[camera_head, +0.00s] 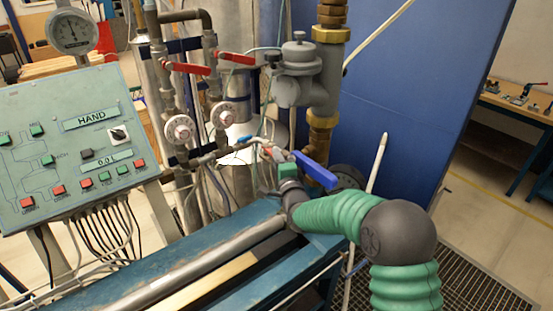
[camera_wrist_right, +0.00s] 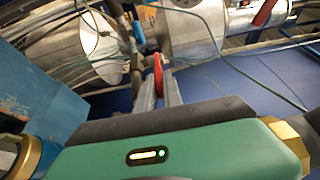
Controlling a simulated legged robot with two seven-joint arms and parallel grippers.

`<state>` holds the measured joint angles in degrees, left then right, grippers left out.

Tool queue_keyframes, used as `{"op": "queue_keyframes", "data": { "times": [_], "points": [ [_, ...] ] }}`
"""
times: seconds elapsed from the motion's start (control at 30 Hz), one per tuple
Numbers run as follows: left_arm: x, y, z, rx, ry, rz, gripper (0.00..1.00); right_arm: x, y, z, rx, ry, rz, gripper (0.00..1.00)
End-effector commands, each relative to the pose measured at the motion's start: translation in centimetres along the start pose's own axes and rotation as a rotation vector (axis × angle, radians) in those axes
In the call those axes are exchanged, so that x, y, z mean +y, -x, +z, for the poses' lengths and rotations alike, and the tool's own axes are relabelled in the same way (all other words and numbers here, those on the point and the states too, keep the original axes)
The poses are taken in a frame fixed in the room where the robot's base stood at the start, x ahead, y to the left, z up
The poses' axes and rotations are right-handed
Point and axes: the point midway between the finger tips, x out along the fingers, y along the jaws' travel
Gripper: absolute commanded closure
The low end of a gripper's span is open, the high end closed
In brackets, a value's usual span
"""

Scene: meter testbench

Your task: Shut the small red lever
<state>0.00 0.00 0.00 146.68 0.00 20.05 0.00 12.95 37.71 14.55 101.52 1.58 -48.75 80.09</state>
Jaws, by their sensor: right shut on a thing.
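The small red lever (camera_wrist_right: 158,75) shows in the right wrist view between the two grey fingers of my right gripper (camera_wrist_right: 160,90), which is shut on it. In the head view my right gripper (camera_head: 281,156) reaches in from the right to the pipework beside the bench, and only a small bit of red shows at its fingertips. The gripper's own body hides part of the contact there. My left gripper is not in view.
Two larger red levers (camera_head: 190,68) (camera_head: 237,58) sit on the pipes above. A big blue lever (camera_head: 316,170) lies close beside my right gripper. A control panel (camera_head: 75,145) stands at left, and a blue wall (camera_head: 420,90) rises behind. Thin cables cross near the gripper.

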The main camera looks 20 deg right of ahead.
Motion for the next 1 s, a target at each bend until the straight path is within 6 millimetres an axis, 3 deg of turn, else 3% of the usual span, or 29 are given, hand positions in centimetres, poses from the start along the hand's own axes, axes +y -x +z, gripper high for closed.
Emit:
{"op": "queue_keyframes", "data": {
  "times": [1.0],
  "points": [
    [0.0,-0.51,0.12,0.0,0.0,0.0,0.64,0.91,-0.1,0.25,0.024,-0.002,0.016,1.0]
  ]
}}
